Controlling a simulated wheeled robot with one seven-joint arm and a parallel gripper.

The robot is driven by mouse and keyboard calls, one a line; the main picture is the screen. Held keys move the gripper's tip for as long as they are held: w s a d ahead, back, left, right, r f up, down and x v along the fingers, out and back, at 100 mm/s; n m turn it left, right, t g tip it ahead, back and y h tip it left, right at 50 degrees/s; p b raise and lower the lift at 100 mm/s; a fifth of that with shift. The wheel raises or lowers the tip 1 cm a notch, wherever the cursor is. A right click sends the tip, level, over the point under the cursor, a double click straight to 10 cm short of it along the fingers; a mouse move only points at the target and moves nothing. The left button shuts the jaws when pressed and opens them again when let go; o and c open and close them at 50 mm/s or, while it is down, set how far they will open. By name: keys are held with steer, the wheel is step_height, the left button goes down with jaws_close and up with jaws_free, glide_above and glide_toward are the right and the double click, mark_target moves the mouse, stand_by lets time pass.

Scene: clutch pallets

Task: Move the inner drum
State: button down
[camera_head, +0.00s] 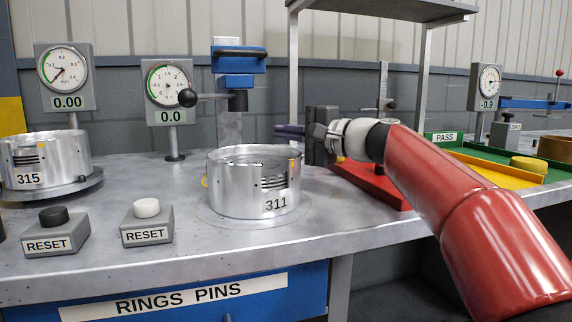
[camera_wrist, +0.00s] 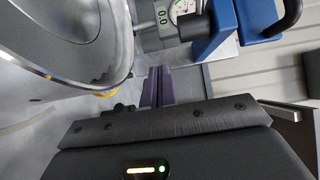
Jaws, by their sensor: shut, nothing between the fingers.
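Two silver metal drums stand on the bench; I cannot tell which is the inner drum. The drum marked 311 (camera_head: 232,190) sits upright mid-bench on a flat round plate, with slots and small yellow marks in its wall. The drum marked 315 (camera_head: 70,155) sits on a dark disc at the far left. My gripper (camera_head: 288,131) is shut and empty, pointing left just beyond the upper right rim of drum 311. In the wrist view, my shut fingers (camera_wrist: 157,86) lie beside a large metal drum (camera_wrist: 112,35), apart from it in the picture.
A blue press-like fixture (camera_head: 238,80) with a black-knobbed lever stands behind drum 311. Dial gauges (camera_head: 168,85) stand at the back. Two reset boxes (camera_head: 147,228) sit at the front. A red stand (camera_head: 370,187) is under my arm; a green-edged PASS tray (camera_head: 500,165) lies right.

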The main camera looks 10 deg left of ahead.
mark_target(286, 160)
step_height(286, 160, down, 6)
steer(key=shift+r+b, duration=0.1)
steer(key=shift+b, duration=0.55)
steer(key=shift+s, duration=0.5)
steer(key=shift+s+b, duration=0.55)
steer(key=shift+b, duration=0.1)
steer(key=shift+s+a+b, duration=0.1)
steer(key=shift+s+b, duration=0.2)
steer(key=shift+s, duration=0.25)
